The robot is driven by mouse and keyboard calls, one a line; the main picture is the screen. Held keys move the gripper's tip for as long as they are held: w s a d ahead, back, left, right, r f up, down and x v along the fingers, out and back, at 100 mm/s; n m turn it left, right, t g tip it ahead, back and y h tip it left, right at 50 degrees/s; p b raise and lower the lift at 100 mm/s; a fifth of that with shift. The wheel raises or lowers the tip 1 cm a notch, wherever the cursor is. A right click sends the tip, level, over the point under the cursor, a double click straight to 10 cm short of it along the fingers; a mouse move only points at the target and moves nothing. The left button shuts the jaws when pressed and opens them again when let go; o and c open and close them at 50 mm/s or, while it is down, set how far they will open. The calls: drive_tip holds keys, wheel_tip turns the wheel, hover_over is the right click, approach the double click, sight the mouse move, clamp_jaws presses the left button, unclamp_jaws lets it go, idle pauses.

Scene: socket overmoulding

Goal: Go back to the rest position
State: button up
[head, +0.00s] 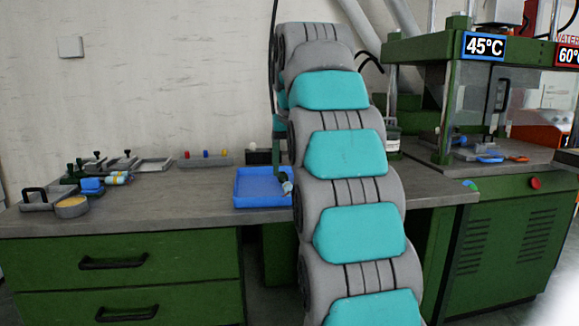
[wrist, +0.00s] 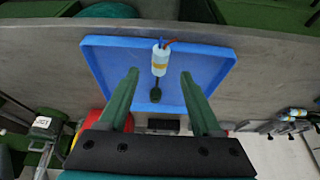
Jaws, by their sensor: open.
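My gripper (wrist: 159,73) is open and empty, its two green fingers pointing over the blue tray in the wrist view. The blue tray (wrist: 103,62) lies on the grey bench. It also shows in the head view (head: 262,203). A small pale blue and cream cylindrical part (wrist: 159,62) with orange and blue ends lies in the tray, between the fingertips in the picture and apart from them. A dark rounded end (wrist: 155,94) shows just below it. In the head view my arm hides most of the gripper and the tray's right side.
A green press (head: 420,80) marked 45°C stands at right. Small tools, coloured parts and a round yellow-filled dish (head: 71,207) sit at the bench's left. A grey block with coloured knobs (head: 205,158) stands behind. The bench between dish and tray is clear.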

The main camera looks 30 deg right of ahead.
drive_tip(key=s+a+f+n+g, duration=0.1)
drive_tip(key=s+a+f, duration=0.4)
drive_tip(key=s+f, duration=0.5)
drive_tip(key=s+a+f+n+g+y, duration=0.1)
drive_tip(key=s+a+f+g, duration=0.2)
drive_tip(key=s+f, duration=0.8)
drive_tip(key=s+a+f+n+g, duration=0.1)
drive_tip(key=s+a+f, duration=0.7)
drive_tip(key=s, duration=1)
wheel_tip(320, 180, down, 3)
drive_tip(key=shift+r+n+g, duration=0.2)
drive_tip(key=shift+n+g, duration=0.2)
drive_tip(key=shift+g, duration=0.2)
drive_tip(key=shift+a, duration=0.1)
